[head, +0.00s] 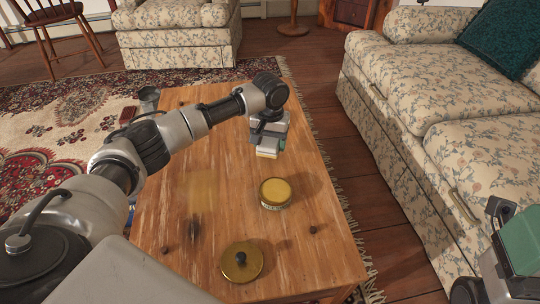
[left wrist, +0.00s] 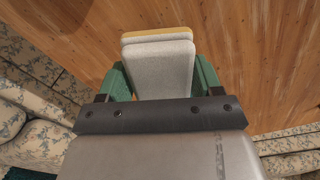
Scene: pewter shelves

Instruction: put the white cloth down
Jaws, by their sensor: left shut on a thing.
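The white cloth (head: 266,154) is a small folded block with a yellowish edge. My left gripper (head: 268,143) is shut on it and holds it over the far right part of the wooden table (head: 215,130). In the left wrist view the cloth (left wrist: 160,68) sits between the two green fingers, with wood behind it. I cannot tell for sure how high it is above the wood. A green and grey part of my right arm (head: 520,243) shows at the lower right edge, and its fingertips cannot be made out.
A floral sofa (head: 450,110) stands to the right.

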